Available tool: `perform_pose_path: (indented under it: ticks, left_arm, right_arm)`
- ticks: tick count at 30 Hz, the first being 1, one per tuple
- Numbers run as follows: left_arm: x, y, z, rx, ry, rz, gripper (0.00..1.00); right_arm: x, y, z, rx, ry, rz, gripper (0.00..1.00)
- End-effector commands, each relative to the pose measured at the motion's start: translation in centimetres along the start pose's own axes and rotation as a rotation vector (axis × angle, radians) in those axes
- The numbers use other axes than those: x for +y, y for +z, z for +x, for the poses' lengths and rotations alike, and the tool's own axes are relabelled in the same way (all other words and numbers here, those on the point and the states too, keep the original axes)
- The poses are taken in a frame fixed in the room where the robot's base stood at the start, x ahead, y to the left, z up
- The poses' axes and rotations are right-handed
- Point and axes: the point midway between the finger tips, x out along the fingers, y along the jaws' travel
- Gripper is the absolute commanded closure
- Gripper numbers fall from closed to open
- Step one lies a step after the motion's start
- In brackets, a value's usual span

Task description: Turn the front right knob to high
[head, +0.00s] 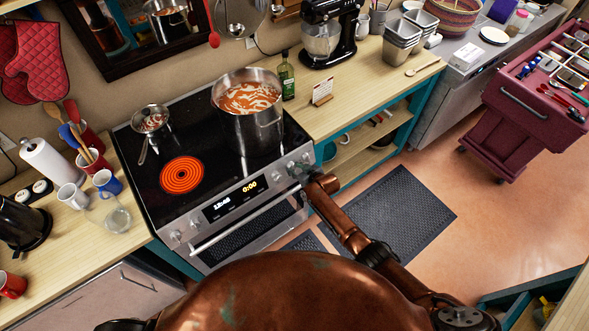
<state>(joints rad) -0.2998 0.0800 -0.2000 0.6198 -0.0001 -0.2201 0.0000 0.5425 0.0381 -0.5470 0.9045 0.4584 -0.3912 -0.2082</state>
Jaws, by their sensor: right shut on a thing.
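The stove (205,250) has a black glass top and a steel front panel with knobs at both ends of a lit display. My right gripper (301,171) reaches the right end of this panel and is shut on a knob there, which it mostly hides. The knob's angle and markings cannot be read. A large steel pot (255,132) of red soup with pale pieces stands on the right side of the cooktop. The front left burner (182,175) glows orange-red. My left gripper is not in view.
A small saucepan (149,122) sits at the back left of the cooktop. Mugs and a glass jar (117,218) stand on the left counter. A green bottle (287,78) is right of the pot. A dark mat (392,222) lies on the floor. A red cart (535,115) stands right.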

Motion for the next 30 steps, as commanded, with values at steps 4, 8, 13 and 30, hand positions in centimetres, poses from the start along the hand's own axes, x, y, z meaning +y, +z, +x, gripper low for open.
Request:
perform_pose_path:
  ticks: [4,8,13,30]
  left_arm:
    - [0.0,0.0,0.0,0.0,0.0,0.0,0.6]
    - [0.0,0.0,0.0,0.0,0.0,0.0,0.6]
    - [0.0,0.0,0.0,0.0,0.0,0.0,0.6]
    - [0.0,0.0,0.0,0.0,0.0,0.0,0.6]
  right_arm:
    - [-0.1,0.4,0.0,-0.006,-0.002,0.001,0.65]
    - [-0.1,0.2,0.0,-0.004,-0.001,0.0,0.56]
    - [-0.1,0.1,0.0,-0.002,0.0,0.0,0.54]
    - [0.1,0.3,-4.1,-0.002,0.001,0.0,0.54]
